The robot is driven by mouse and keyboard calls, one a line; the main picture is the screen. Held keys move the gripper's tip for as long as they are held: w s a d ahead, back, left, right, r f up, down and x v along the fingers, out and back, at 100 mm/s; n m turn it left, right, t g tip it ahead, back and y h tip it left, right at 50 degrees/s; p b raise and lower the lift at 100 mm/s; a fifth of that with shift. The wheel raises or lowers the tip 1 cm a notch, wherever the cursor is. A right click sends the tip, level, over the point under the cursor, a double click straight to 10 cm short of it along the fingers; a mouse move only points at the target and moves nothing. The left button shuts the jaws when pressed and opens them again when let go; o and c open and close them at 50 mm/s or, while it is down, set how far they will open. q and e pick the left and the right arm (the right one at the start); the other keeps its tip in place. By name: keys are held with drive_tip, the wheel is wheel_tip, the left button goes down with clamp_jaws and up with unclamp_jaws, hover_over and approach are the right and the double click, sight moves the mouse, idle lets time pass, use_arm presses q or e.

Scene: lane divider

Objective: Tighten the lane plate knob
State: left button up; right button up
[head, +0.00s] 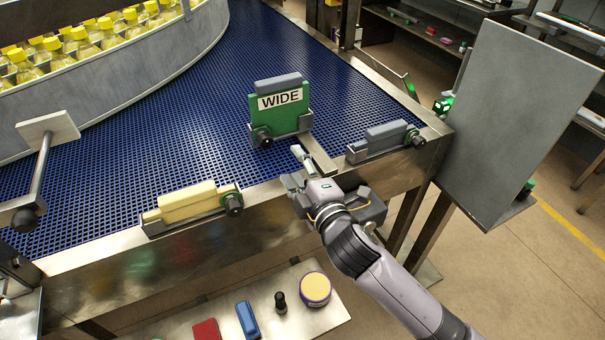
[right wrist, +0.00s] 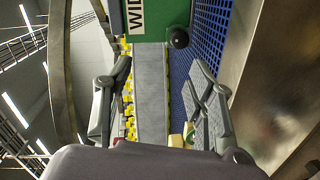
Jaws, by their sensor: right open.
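The green lane plate (head: 277,113) marked WIDE stands upright in its bracket on the blue conveyor, with a grey block on top. Its dark round knob (head: 262,136) is at the plate's lower left; in the right wrist view the knob (right wrist: 178,38) sits at the top, beside the plate's green edge (right wrist: 165,20). My right gripper (head: 295,167) is open and empty at the conveyor's front rail, nearer than the plate and apart from the knob. In its wrist view the two fingers (right wrist: 158,100) are spread wide. My left gripper is not in view.
A yellow block (head: 187,204) and a grey block (head: 386,134) sit in knobbed brackets along the rail. A paddle on a rod (head: 48,127) stands at left. A lower shelf (head: 215,316) holds several small items. A large grey panel (head: 520,115) stands right.

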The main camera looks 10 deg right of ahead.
drive_tip(key=shift+v, duration=1.35)
drive_tip(key=shift+p, duration=0.3)
drive_tip(key=shift+d+f, duration=0.1)
